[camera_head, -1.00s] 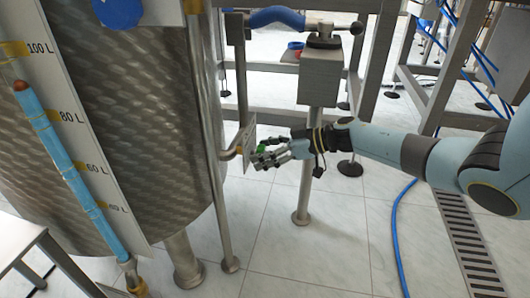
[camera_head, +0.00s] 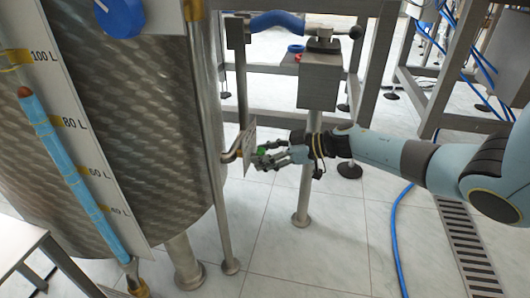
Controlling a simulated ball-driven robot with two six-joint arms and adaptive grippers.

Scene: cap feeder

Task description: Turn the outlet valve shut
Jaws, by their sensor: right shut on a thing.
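My left gripper is not in view.
A level scale with a blue tube (camera_head: 65,160) is on the tank's left. A steel post with a box (camera_head: 319,80) stands behind my right wrist. A blue hose (camera_head: 398,235) and a floor drain (camera_head: 468,240) lie to the right. The tiled floor below the gripper is clear.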

